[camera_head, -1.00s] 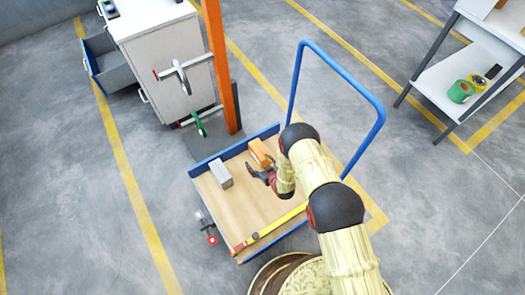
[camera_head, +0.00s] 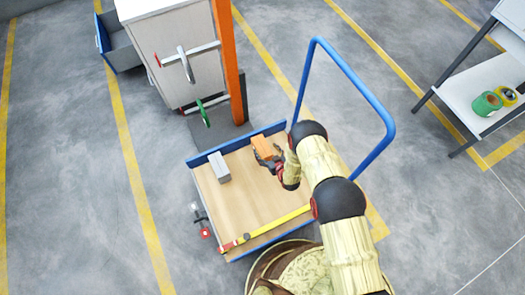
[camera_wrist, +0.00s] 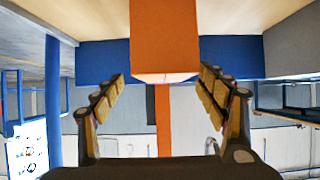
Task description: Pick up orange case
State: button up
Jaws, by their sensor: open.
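The orange case (camera_head: 263,147) lies on the wooden bed of the cart (camera_head: 245,205), near its back edge. My gripper (camera_head: 268,162) is right at the case in the head view, at its near end. In the wrist view the orange case (camera_wrist: 165,40) reaches down from the top between the two open fingers of my gripper (camera_wrist: 163,85). A gap shows on each side, so the fingers do not appear to touch it. The far part of the case is cut off by the wrist frame's top edge.
A grey block (camera_head: 219,167) lies left of the case on the cart. A yellow bar (camera_head: 280,222) lies along the cart's front. The blue handle (camera_head: 385,115) rises at the right. An orange post (camera_head: 228,60) and a cabinet (camera_head: 170,50) stand behind.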

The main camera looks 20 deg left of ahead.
aim_at(259, 143)
jog(key=b+x, duration=0.2)
jog(key=x, duration=0.1)
jog(key=shift+s+a+f, duration=0.1)
jog(key=shift+a+f, duration=0.2)
jog(key=shift+a, duration=0.1)
jog(key=shift+w+a+f, duration=0.15)
jog(key=shift+w+a, duration=0.1)
jog(key=shift+a, duration=0.05)
jog(key=shift+c, duration=0.2)
jog(key=c, duration=1.8)
jog(key=shift+w+a, duration=0.1)
